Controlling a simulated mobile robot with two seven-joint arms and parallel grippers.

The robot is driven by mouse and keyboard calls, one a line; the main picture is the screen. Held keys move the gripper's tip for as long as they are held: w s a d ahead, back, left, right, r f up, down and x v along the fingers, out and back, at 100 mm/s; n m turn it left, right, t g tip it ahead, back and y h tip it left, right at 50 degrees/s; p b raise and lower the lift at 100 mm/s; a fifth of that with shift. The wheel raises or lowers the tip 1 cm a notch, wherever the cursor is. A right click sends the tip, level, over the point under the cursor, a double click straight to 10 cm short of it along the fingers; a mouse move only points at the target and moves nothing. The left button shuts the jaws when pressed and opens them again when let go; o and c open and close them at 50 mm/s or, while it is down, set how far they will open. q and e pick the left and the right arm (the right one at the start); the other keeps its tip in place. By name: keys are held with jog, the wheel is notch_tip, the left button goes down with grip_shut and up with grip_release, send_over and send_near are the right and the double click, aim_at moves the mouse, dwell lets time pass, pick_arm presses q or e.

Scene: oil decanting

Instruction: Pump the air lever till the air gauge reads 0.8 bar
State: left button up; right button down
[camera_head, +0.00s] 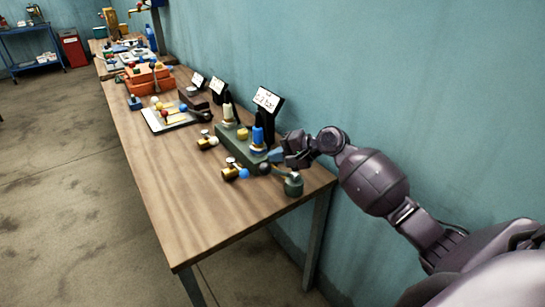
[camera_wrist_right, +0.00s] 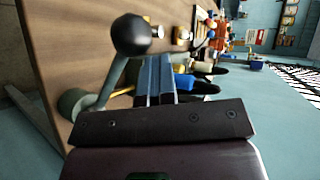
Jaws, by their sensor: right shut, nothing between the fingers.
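The air lever (camera_head: 293,184) is a grey-green round base at the near right end of the workbench, with an arm and a dark ball knob. In the right wrist view its ball knob (camera_wrist_right: 131,34) and slanted arm show left of the fingers. My right gripper (camera_head: 276,156) is just behind the lever, beside the green block with the blue valve. Its blue-grey fingers (camera_wrist_right: 154,75) are shut and empty, close to the lever but not gripping it. A tilted gauge display (camera_head: 268,99) stands behind the valves; its reading is too small to tell. My left gripper is out of view.
A green block (camera_head: 243,141) carries cream and blue valves, with brass fittings (camera_head: 230,172) in front. A tray of coloured balls (camera_head: 168,117) and an orange crate (camera_head: 148,86) sit farther along. The front of the workbench (camera_head: 180,190) is bare. A blue wall runs behind.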

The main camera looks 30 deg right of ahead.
aim_at(271, 171)
jog(key=shift+a+f, duration=0.25)
dwell(0.3)
jog(key=shift+a+f, duration=0.15)
dwell(0.4)
jog(key=shift+a+f, duration=0.35)
jog(key=shift+f, duration=0.05)
dwell(0.7)
jog(key=shift+s+a+f, duration=0.1)
jog(key=shift+a+f, duration=0.05)
jog(key=shift+a, duration=0.05)
jog(key=shift+a+f, duration=0.3)
dwell(0.8)
jog(key=shift+a+f, duration=0.25)
dwell(0.5)
jog(key=shift+a+f, duration=0.25)
jog(key=shift+f, duration=0.05)
dwell(0.5)
jog(key=shift+s+a+f, duration=0.1)
jog(key=shift+a+f, duration=0.15)
jog(key=shift+a, duration=0.05)
dwell(0.5)
dwell(0.6)
